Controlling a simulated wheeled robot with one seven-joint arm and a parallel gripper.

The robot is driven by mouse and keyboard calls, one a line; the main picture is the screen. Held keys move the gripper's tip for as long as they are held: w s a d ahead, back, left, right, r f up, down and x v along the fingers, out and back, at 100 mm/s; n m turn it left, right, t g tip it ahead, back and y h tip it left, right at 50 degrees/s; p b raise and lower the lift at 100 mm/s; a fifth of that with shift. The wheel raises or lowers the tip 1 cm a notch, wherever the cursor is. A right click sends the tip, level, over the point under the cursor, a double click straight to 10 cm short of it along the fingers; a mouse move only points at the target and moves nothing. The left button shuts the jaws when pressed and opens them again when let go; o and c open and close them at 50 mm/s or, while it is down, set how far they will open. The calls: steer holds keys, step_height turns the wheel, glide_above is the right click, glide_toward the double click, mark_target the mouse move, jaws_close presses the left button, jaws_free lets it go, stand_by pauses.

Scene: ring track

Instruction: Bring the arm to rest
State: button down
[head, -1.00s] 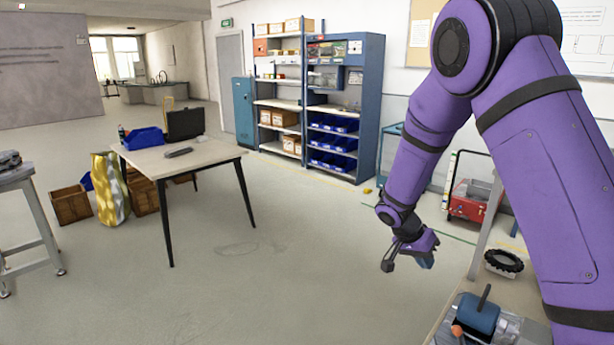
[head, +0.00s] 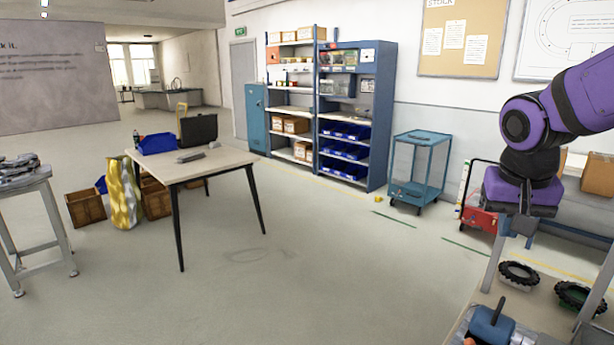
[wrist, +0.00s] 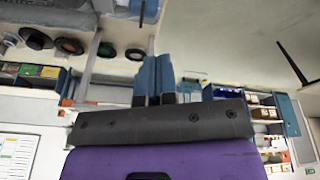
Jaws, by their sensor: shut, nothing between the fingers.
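My purple arm comes in from the right edge of the head view, bent at a dark joint, with the wrist hanging down. My gripper (head: 519,226) is below the wrist, partly in front of the workbench's frame at the lower right. In the wrist view its two blue-grey fingers (wrist: 154,78) lie together with nothing held between them. The rest of the arm is outside the head view.
The workbench (head: 545,305) bears a blue machine (head: 491,325) and black tyres (head: 519,274). A blue trolley (head: 418,170) and red cart (head: 480,218) stand behind. A table (head: 215,165) stands left of centre; the middle floor is clear.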

steer(key=s+a+r+n+t+y, duration=0.1)
steer(key=s+r+n, duration=0.1)
steer(key=s, duration=0.5)
steer(key=s+a+r+n+t, duration=0.1)
steer(key=s+r+n+t, duration=0.1)
steer(key=s, duration=0.4)
steer(key=shift+s+r+y, duration=0.35)
steer(key=shift+y, duration=0.05)
steer(key=shift+w+a, duration=0.1)
